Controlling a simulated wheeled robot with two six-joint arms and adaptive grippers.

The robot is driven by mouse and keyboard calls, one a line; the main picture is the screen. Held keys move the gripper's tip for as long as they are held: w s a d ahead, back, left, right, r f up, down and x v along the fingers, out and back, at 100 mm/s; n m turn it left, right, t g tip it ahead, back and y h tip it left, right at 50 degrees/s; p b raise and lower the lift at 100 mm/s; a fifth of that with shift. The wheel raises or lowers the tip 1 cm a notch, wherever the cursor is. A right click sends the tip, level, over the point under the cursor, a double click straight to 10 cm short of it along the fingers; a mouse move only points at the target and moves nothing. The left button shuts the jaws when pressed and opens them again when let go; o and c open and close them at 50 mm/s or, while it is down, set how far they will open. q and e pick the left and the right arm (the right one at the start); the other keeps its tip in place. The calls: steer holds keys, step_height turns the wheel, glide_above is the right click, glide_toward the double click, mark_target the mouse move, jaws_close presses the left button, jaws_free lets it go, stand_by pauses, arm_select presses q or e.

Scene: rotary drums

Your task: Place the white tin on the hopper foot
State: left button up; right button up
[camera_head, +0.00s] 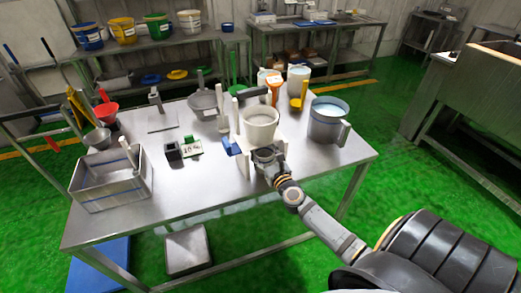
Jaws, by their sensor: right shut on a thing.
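The white tin (261,128) is an open, cream-white round container at the middle of the steel table, upright. My right gripper (266,153) reaches in from the lower right and is shut at the near lower side of the tin; its fingers partly hide the contact. A pale stand (284,133) with a flat plate and upright posts is close around and behind the tin; it may be the hopper foot. I cannot tell whether the tin touches it. My left gripper is not in view.
A grey jug (326,123) with pale contents stands close on the right. A wire-edged metal bin (110,184) stands at left, and a blue scoop (232,145) lies left of the tin. The table's front left (200,190) is clear.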

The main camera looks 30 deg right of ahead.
mark_target(260, 150)
steer(key=w, duration=0.3)
steer(key=shift+w+d+r, duration=0.15)
steer(key=shift+w+d, duration=0.05)
steer(key=shift+d, duration=0.1)
step_height(260, 150, down, 2)
steer(key=shift+f+b, duration=0.1)
steer(key=shift+b, duration=0.6)
steer(key=shift+r, duration=0.2)
steer(key=shift+f, duration=0.25)
steer(key=o, duration=1)
steer(key=shift+r, duration=0.1)
steer(key=shift+s, duration=0.1)
